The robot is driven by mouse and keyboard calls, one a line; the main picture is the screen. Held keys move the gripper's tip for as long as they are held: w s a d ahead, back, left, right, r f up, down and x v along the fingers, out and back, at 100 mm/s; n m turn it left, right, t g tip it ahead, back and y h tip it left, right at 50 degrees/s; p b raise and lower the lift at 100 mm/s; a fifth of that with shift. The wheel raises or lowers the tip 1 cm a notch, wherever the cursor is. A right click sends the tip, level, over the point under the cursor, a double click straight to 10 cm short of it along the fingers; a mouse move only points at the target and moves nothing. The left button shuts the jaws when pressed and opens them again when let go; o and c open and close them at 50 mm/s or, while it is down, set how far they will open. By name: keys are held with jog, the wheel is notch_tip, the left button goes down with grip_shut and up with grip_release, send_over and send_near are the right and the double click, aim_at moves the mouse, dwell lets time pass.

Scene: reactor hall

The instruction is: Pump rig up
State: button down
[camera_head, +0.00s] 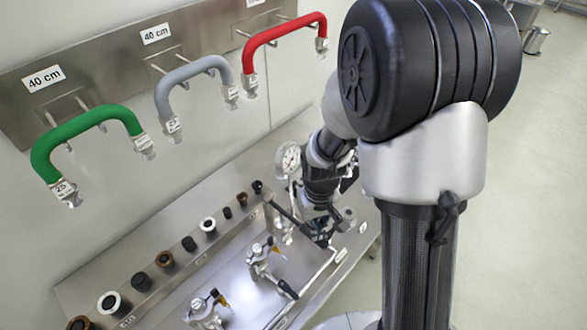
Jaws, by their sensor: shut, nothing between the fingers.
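A green hose (86,136), a grey hose (190,72) and a red hose (283,38) hang in arches on the wall rack, each with metal end couplings. A pressure gauge (290,160) with a white dial stands on the steel bench. Two metal valve fittings with yellow and black parts stand on the bench, one near the middle (262,262) and one nearer the front (205,312). My gripper (322,241) is shut and empty, low over the bench to the right of the gauge. My arm partly hides the bench behind it.
A row of black, brown and white round fittings (208,225) stands along a rail on the steel bench (180,275). White "40 cm" labels (44,79) mark the wall rack. A metal bin (536,40) stands far off at the upper right. The floor (535,190) right of my arm is clear.

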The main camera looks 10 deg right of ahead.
jog(key=shift+f, duration=0.1)
notch_tip(320, 180, down, 6)
jog(key=b, duration=0.5)
jog(key=shift+r+p, duration=2.3)
jog(key=shift+r, duration=0.8)
notch_tip(320, 180, up, 6)
jog(key=p, duration=0.4)
jog(key=shift+p, duration=0.3)
jog(key=shift+r+b, duration=0.1)
jog(key=shift+b, duration=0.35)
